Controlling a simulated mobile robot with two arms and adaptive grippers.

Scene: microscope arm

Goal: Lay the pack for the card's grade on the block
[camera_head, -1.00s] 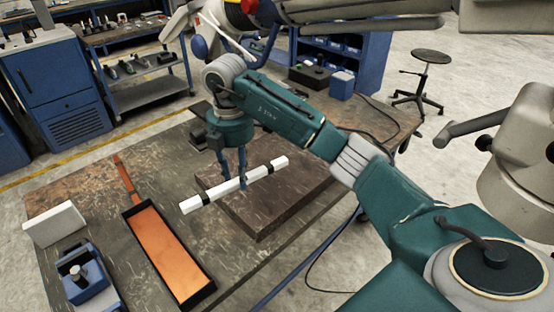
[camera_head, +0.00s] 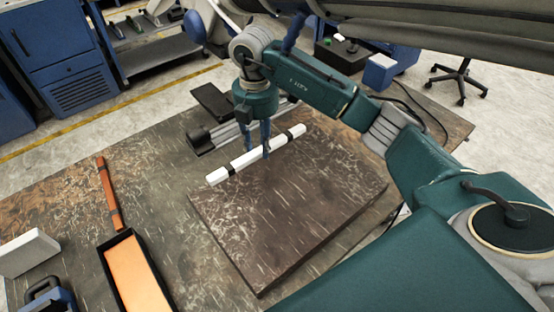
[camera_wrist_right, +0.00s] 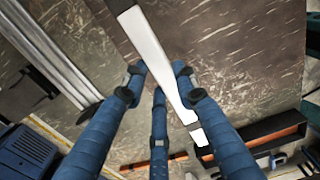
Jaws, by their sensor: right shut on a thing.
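A long white pack (camera_head: 252,157) with black bands is held in my right gripper (camera_head: 266,154), whose blue fingers close around its middle. The pack also crosses the right wrist view (camera_wrist_right: 156,57) between the fingers (camera_wrist_right: 160,88). It is at the far edge of the brown block (camera_head: 290,205), its left end near the block's far left corner. I cannot tell whether it touches the block. The block lies flat on the worn table, its top otherwise bare. No card with a readable grade shows. My left gripper is not in view.
An orange-floored black tray (camera_head: 137,270) with an orange handle lies left of the block. A pale slab (camera_head: 28,253) stands at the far left, by a blue device (camera_head: 44,296). A metal rail (camera_head: 215,133) and a dark flat item (camera_head: 212,102) lie behind the block.

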